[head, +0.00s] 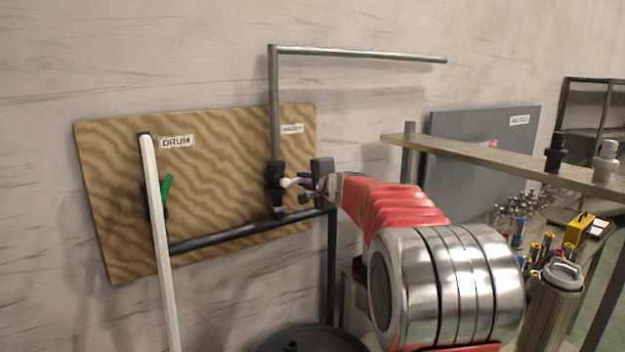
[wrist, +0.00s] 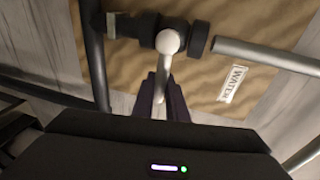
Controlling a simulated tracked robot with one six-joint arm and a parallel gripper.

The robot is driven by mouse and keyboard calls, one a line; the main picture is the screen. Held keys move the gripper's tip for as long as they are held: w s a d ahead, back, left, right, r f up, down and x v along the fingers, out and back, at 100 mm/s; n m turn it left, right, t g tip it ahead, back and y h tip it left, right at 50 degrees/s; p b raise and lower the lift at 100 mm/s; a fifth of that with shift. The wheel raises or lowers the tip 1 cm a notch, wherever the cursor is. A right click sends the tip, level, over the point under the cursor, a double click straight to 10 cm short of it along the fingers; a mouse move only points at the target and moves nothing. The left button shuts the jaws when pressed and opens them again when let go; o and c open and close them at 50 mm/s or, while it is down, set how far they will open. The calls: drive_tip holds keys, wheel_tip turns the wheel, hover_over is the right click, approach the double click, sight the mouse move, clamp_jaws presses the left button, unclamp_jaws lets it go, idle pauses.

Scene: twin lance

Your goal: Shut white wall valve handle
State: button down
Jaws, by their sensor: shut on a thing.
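The white valve handle (head: 291,182) sticks out from a black valve body (head: 276,190) on the wooden wall board. My gripper (head: 310,188) is at the handle's outer end, to the right of the valve. In the wrist view, the white handle (wrist: 169,42) has a round knob at the valve body (wrist: 196,38), and its lever runs down between my dark fingers (wrist: 160,95). My gripper is shut on the lever. The fingers hide the lever's sides near the tip.
A WATER label (wrist: 232,83) is on the board (head: 210,205). A grey pipe (head: 274,100) rises from the valve and bends right. At left are a DRUM label (head: 176,142), a green handle (head: 166,187) and a white pipe (head: 160,240). A shelf (head: 500,160) and cluttered bench stand at right.

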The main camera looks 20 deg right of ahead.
drive_tip(key=shift+d+f, duration=0.2)
drive_tip(key=shift+f, duration=0.1)
drive_tip(key=c, duration=2)
unclamp_jaws()
drive_tip(key=shift+a+r, duration=0.15)
drive_tip(key=shift+r, duration=0.05)
drive_tip(key=shift+s, duration=0.1)
drive_tip(key=shift+v, duration=6.75)
